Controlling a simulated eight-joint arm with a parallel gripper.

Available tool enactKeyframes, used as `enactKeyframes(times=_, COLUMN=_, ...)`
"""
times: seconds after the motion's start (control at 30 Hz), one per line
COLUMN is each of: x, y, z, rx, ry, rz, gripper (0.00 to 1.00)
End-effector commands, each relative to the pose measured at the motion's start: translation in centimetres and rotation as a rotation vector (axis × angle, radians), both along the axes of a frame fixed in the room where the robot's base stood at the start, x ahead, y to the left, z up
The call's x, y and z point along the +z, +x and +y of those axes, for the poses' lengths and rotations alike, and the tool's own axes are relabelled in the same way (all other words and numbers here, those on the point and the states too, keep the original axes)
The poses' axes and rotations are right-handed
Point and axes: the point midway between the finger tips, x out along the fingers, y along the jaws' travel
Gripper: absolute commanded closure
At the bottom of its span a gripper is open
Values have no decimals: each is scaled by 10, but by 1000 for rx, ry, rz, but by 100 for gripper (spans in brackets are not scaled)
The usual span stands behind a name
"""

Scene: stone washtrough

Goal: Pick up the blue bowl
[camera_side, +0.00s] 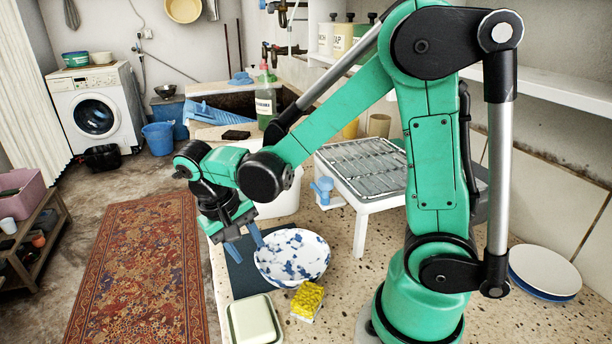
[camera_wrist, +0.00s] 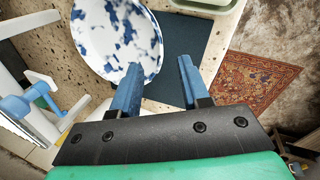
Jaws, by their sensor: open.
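The bowl (camera_side: 292,257) is white with blue patches and stands upright on the speckled stone counter, partly over a dark mat (camera_side: 249,273). It looks empty. In the wrist view the bowl (camera_wrist: 112,35) fills the upper left, with its far edge cut off. My gripper (camera_side: 244,245) has blue fingers spread apart with nothing between them. It hangs at the bowl's left side in the side view. In the wrist view one finger of my gripper (camera_wrist: 159,68) overlaps the bowl's rim and the other is over the dark mat. I cannot tell whether the finger touches the rim.
A yellow sponge (camera_side: 307,301) and a pale green dish (camera_side: 254,320) lie in front of the bowl. A white drying rack (camera_side: 365,165) with a blue tap-like item (camera_side: 322,190) stands behind. Plates (camera_side: 545,270) are at the right. The counter's left edge drops to a rug (camera_side: 135,270).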

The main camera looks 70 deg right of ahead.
Motion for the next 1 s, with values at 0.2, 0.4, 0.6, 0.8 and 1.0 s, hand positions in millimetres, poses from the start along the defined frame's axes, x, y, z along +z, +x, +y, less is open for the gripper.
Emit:
enactKeyframes(times=0.2, x=-16, y=-9, z=-2, rx=-35, ry=-20, rz=-18, gripper=59)
enactKeyframes(times=0.4, x=-39, y=-12, z=-8, rx=-35, ry=-20, rz=-17, gripper=59)
enactKeyframes(times=0.6, x=-53, y=-15, z=-12, rx=-33, ry=-20, rz=-17, gripper=59)
enactKeyframes(times=0.8, x=-56, y=-15, z=-13, rx=-33, ry=-20, rz=-17, gripper=59)
enactKeyframes(times=1.0, x=-55, y=-15, z=-13, rx=-32, ry=-19, rz=-16, gripper=79)
